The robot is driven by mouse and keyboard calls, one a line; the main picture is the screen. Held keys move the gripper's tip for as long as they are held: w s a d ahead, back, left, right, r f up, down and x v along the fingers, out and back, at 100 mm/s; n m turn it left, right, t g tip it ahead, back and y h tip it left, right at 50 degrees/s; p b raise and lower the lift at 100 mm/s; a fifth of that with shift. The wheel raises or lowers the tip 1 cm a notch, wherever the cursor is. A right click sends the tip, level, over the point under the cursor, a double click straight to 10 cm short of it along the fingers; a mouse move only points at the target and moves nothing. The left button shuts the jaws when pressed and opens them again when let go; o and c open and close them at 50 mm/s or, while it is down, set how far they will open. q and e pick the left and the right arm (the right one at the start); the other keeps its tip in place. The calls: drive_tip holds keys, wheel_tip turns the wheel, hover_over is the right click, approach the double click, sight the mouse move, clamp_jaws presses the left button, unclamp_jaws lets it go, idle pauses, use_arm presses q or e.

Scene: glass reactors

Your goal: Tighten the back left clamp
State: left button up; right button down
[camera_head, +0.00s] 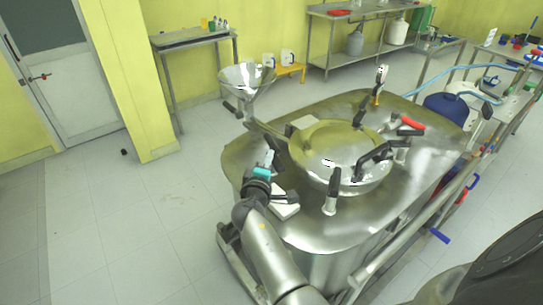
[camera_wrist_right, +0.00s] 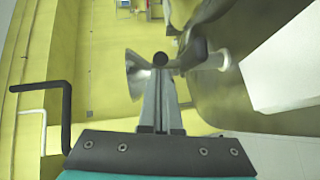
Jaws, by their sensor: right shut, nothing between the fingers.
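The steel reactor has a domed round lid (camera_head: 325,150) ringed by several clamps with black handles. A dark clamp (camera_head: 277,150) at the lid's left edge is right by my right gripper (camera_head: 270,158); I take it as the back left clamp. The right gripper is shut, its fingers pointing away from the teal band on my wrist. In the wrist view the shut fingers (camera_wrist_right: 160,100) point at a round black knob (camera_wrist_right: 160,58), with nothing held between them. A dark curved clamp part (camera_wrist_right: 194,50) stands just right of the tips. Whether the fingers touch the clamp is unclear. My left gripper is out of view.
A steel funnel (camera_head: 246,78) rises behind the gripper at the vessel's back left. A white block (camera_head: 284,207) lies on the vessel top near my arm.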

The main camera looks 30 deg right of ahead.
idle(0.4)
drive_tip(key=shift+s+d+n+t+y+p, duration=0.3)
drive_tip(key=shift+d+n+t+y+p, duration=0.1)
drive_tip(key=shift+n+t+y+p, duration=0.35)
drive_tip(key=shift+s+d+n+y, duration=0.1)
drive_tip(key=shift+d+n+y, duration=0.05)
drive_tip(key=shift+n+y, duration=0.15)
drive_tip(key=shift+s+d+n+t+y, duration=0.2)
drive_tip(key=shift+d+n+t+y, duration=0.3)
drive_tip(key=shift+y, duration=0.35)
drive_tip(key=shift+s+d, duration=0.2)
drive_tip(key=shift+d, duration=0.6)
drive_tip(key=shift+a, duration=0.1)
